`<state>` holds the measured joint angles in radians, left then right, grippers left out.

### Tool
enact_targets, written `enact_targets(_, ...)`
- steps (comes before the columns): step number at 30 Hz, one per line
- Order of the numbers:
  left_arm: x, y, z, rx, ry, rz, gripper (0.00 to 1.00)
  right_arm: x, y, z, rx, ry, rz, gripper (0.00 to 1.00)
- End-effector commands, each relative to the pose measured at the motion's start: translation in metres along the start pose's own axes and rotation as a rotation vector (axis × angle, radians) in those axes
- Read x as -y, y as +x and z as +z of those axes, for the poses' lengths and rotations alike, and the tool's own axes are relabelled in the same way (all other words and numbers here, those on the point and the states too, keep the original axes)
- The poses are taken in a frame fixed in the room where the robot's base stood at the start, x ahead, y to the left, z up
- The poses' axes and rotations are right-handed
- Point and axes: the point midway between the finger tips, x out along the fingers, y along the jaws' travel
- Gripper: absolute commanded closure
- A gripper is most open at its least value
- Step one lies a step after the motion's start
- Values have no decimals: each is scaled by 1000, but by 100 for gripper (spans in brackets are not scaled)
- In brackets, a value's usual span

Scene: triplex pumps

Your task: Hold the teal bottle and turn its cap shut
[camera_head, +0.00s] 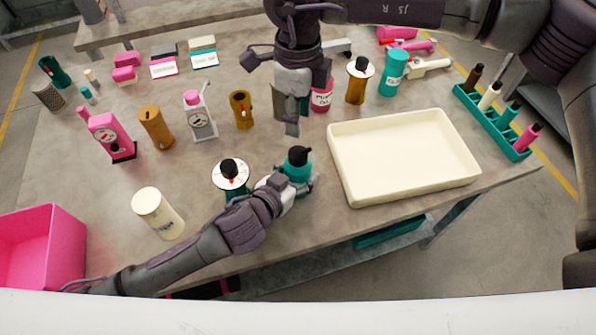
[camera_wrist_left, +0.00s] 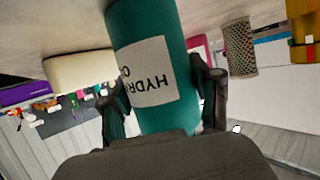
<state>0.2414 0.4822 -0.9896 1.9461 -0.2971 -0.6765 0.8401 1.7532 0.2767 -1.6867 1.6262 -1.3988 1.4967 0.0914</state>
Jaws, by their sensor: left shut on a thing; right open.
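The teal bottle (camera_head: 297,172) stands on the table left of the cream tray, with a black cap (camera_head: 299,154) on its top. My left gripper (camera_head: 296,186) is shut around the bottle's body from the front left. In the left wrist view the bottle (camera_wrist_left: 146,25) fills the space between the fingers of my left gripper (camera_wrist_left: 155,95), and its white label shows. I cannot tell how tightly the cap sits. My right gripper (camera_head: 291,112) points down, open and empty, above the table behind the bottle.
The cream tray (camera_head: 345,160) lies just right of the bottle. Amber bottles (camera_head: 240,108) and a pink bottle (camera_head: 321,97) stand behind. A pink bin (camera_head: 70,245) is front left.

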Motion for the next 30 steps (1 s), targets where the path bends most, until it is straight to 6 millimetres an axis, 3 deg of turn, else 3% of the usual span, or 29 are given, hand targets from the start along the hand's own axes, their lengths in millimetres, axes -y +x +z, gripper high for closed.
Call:
enact_targets(1,0,0,0,0,0,0,87,0,0,0,0,3,0,48)
enact_targets(4,0,0,0,0,0,0,87,-1,-1,1,1,47,2,32)
enact_targets(12,0,0,0,0,0,0,87,-2,-11,2,0,383,4,32)
enact_targets(18,0,0,0,1,0,0,87,0,-12,0,0,531,1,32)
enact_targets(23,0,0,0,0,0,0,87,0,6,-1,-3,542,1,32)
enact_targets(30,0,0,0,0,0,0,87,0,55,-1,-4,541,2,32)
